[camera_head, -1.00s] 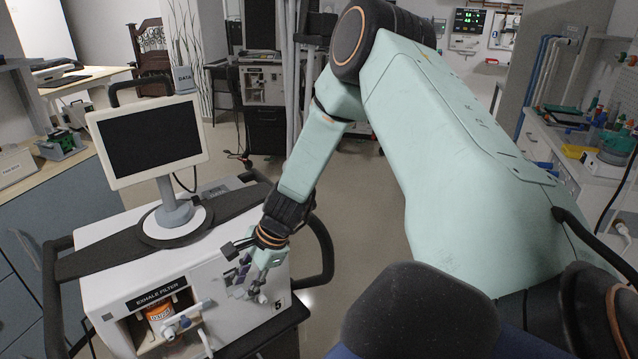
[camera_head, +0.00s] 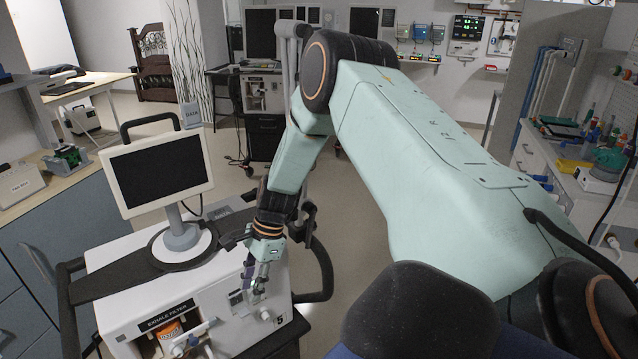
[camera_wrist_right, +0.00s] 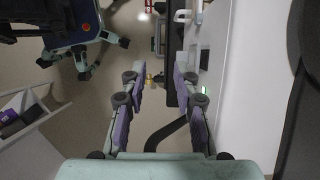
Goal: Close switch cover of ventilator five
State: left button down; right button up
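Ventilator five (camera_head: 120,318) is a white machine with a tilted dark monitor (camera_head: 158,172), an "EXHALE FILTER" label and a "5" on its lower right front. My right gripper (camera_head: 257,284) points down close to the right part of that front, near a small grey panel (camera_head: 237,299) and a white knob-like fitting (camera_head: 265,314). In the right wrist view the two fingers of my right gripper (camera_wrist_right: 160,80) are apart with nothing held between them. I cannot make out the switch cover clearly. My left gripper is not in view.
A dark curved handle (camera_head: 323,270) stands out at the ventilator's right side. The open filter bay with an orange-labelled part (camera_head: 170,333) is at lower left. A cabinet bench (camera_head: 50,215) stands at left.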

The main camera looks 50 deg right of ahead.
jog(key=s+a+f+n+h+b, duration=0.1)
jog(key=s+a+f+n, duration=0.2)
jog(key=s, duration=0.6)
jog(key=s+a+f+n+h+b, duration=0.1)
jog(key=s+a+f+n+h, duration=0.1)
jog(key=s+f+n, duration=0.3)
jog(key=s+a+f+n+g+h+b, duration=0.1)
jog(key=s+a+f+n, duration=0.3)
jog(key=s+n, duration=0.4)
jog(key=s, duration=0.5)
jog(key=shift+a+f+n, duration=0.15)
jog(key=shift+f+n, duration=0.05)
jog(key=shift+n, duration=0.2)
jog(key=s+f+n+b, duration=0.1)
jog(key=s+f+b, duration=0.1)
jog(key=f+b, duration=0.5)
jog(key=s+f+n+b, duration=0.2)
jog(key=f+b, duration=0.5)
jog(key=b, duration=0.1)
jog(key=shift+s+a+h, duration=0.3)
jog(key=shift+a, duration=0.1)
